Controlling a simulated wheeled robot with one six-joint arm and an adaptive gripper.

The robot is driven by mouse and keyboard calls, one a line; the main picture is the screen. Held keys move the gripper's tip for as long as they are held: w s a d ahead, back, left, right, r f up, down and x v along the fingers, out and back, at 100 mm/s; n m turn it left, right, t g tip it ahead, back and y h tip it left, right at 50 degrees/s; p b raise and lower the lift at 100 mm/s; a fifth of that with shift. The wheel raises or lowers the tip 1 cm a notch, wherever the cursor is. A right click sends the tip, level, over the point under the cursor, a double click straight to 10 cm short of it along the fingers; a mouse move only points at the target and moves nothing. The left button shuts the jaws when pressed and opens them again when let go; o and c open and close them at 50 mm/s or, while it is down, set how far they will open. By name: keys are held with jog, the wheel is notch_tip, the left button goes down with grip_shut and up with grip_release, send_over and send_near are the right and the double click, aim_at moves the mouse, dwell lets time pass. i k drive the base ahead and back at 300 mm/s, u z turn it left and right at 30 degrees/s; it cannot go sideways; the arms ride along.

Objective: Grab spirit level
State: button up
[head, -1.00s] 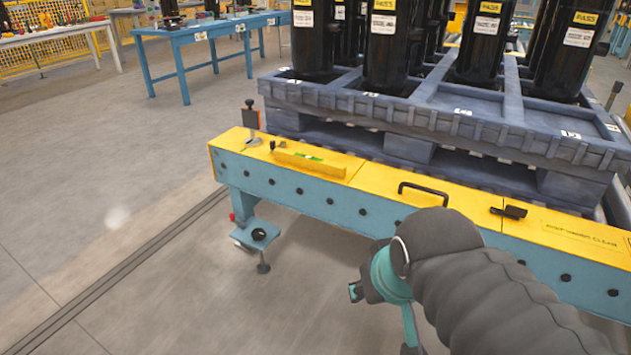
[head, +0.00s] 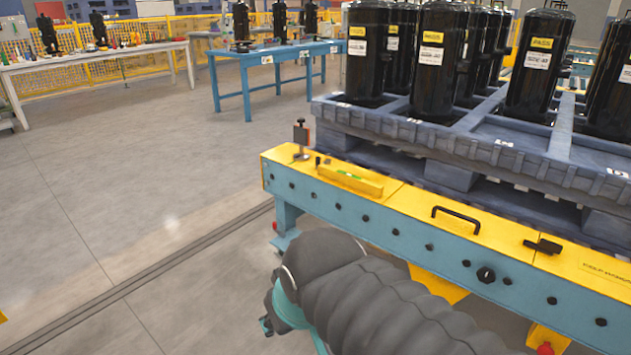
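The spirit level is a yellow bar (head: 348,180) with a green vial, lying on the yellow top of the blue conveyor frame, near its left end. My arm reaches in from the bottom of the head view, with its grey sleeve over the floor in front of the frame. My gripper (head: 268,326) is only partly visible at the arm's left end, below and to the left of the level and apart from it. The rest of it is hidden by the arm and the picture's lower edge, so I cannot tell its opening.
A black clamp-like fixture (head: 301,138) stands left of the level. A black handle (head: 456,217) and a black latch (head: 542,246) sit to its right. Behind is a grey pallet (head: 400,130) with several black compressors. The floor at left is clear.

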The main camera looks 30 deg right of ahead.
aim_at(349, 180)
jog(key=i, duration=5.9)
jog(key=z, duration=4.65)
jog(key=i, duration=0.55)
jog(key=z, duration=0.15)
